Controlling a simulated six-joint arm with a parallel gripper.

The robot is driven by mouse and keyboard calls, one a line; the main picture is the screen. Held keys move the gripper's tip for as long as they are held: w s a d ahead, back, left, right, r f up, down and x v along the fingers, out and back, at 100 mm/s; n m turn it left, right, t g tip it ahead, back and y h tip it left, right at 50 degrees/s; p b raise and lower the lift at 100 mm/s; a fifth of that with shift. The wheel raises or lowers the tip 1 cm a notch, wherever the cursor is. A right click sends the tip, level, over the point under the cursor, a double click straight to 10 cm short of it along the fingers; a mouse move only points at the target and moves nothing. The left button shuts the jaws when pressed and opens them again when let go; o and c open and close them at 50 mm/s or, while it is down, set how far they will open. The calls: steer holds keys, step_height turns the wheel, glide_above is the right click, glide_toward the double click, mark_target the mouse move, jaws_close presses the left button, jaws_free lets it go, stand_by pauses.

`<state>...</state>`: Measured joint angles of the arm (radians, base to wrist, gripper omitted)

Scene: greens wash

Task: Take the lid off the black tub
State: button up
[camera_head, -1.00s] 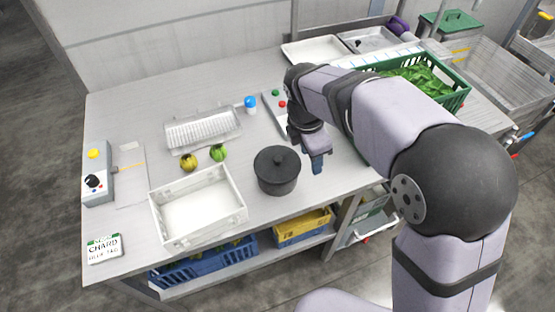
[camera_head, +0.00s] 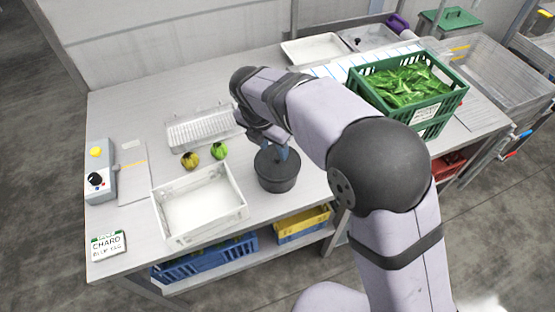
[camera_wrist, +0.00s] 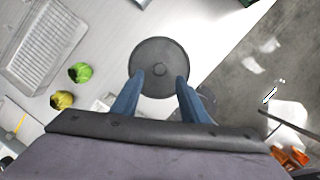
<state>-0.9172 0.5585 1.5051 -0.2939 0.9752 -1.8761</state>
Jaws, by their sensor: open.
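The black tub (camera_head: 278,181) stands upright on the metal table, right of the white tray. Its round dark lid (camera_head: 264,163) is on top; in the wrist view the lid (camera_wrist: 150,58) shows from above with a small knob (camera_wrist: 159,69) at its middle. My gripper (camera_head: 283,153) is over the tub, its blue fingers open and pointing down at the lid. In the wrist view my gripper (camera_wrist: 156,83) has one finger on each side below the knob, with nothing held between them. I cannot tell whether the fingertips touch the lid.
An empty white tray (camera_head: 158,212) stands left of the tub. A yellow-brown and a green round vegetable (camera_head: 219,151) lie behind it, near a white rack (camera_head: 176,135). A green crate of leaves (camera_head: 360,88) stands at the right. The table's front edge is close to the tub.

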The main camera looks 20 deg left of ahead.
mark_target(278, 156)
steer(key=shift+p+x, duration=1.05)
steer(key=shift+x, duration=1.5)
steer(key=shift+w, duration=0.1)
steer(key=shift+c, duration=0.5)
steer(key=shift+r, duration=0.1)
jaws_close()
